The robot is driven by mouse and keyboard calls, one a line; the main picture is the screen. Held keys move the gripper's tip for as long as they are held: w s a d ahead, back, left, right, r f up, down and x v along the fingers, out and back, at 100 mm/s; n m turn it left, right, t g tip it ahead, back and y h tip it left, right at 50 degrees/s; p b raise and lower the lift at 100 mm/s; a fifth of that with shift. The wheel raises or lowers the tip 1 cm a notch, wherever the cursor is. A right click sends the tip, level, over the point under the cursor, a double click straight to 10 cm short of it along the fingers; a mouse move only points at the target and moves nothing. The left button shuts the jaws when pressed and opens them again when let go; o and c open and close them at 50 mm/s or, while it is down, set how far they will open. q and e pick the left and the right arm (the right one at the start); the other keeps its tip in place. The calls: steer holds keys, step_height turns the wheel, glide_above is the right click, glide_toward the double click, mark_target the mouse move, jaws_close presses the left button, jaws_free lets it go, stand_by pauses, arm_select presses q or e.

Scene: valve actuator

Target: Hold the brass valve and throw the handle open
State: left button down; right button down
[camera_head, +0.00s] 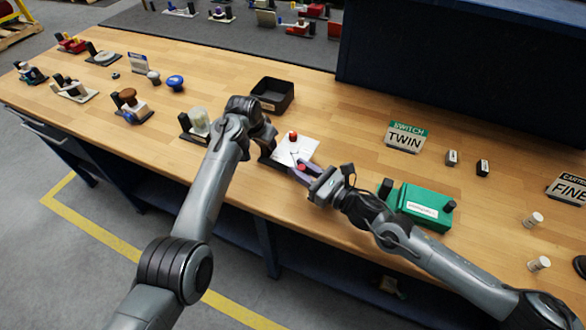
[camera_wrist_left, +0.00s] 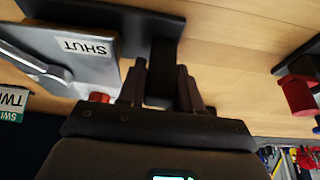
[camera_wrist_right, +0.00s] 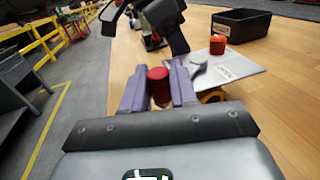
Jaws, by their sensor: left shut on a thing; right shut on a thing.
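A pale plate (camera_head: 299,151) carries a red cylinder (camera_head: 293,135) and a grey lever (camera_wrist_left: 38,62); the left wrist view shows a "SHUT" label (camera_wrist_left: 83,46) on it. A brass-coloured curved part (camera_wrist_right: 212,96), likely the valve, shows beside the plate's near edge, mostly hidden by my right gripper. My right gripper (camera_wrist_right: 160,90) has its purple fingers shut on a red knob (camera_wrist_right: 159,75). My left gripper (camera_wrist_left: 161,88) is shut on a black upright piece (camera_wrist_left: 161,65) of the dark stand beside the plate.
A black open bin (camera_head: 287,98) stands behind the plate. A green box (camera_head: 420,207) is close to the right of my right gripper. A "SWITCH TWIN" sign (camera_head: 406,137) stands farther right. A dark stand with a pale jar (camera_head: 199,122) is left of my left arm.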

steer(key=d, duration=0.1)
steer(key=w+d, duration=0.1)
steer(key=d, duration=0.1)
steer(key=shift+w, duration=0.15)
steer(key=shift+w+d, duration=0.8)
steer(key=shift+w, duration=0.05)
steer(key=shift+s+a, duration=0.15)
steer(key=shift+a, duration=0.15)
stand_by(0.4)
steer(key=c, duration=1)
jaws_free()
steer(key=shift+a, duration=0.1)
steer(key=shift+c, duration=0.2)
steer(key=shift+d, duration=0.2)
steer(key=v, duration=1.2)
steer(key=shift+d+r, duration=0.1)
